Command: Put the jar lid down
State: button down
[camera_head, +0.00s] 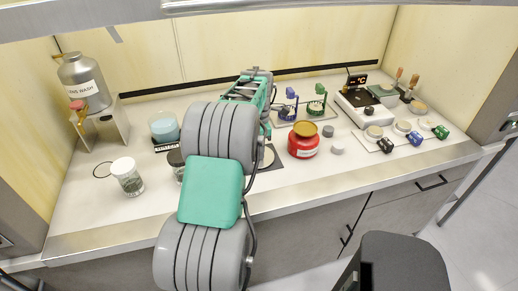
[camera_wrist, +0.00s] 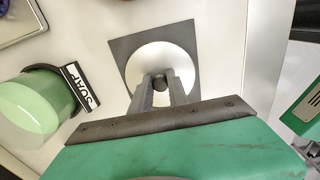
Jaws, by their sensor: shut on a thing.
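The jar lid (camera_wrist: 163,68) is a round white disc with a small dark knob, seen from above in the wrist view. My gripper (camera_wrist: 162,84) is shut on the knob at the lid's middle. The lid is over a dark grey square mat (camera_wrist: 124,47), whose corners show around it. I cannot tell whether the lid touches the mat or hangs just above it. In the head view my arm hides the gripper; a pale edge of the lid (camera_head: 267,158) and part of the mat show right of the arm.
In the head view, a red jar (camera_head: 303,146) stands right of the mat, and a white-topped jar (camera_head: 127,178) stands left. The bench front edge (camera_head: 340,183) is near.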

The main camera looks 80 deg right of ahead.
jog(key=c, duration=1.3)
grip_release()
jog(key=shift+f, duration=0.1)
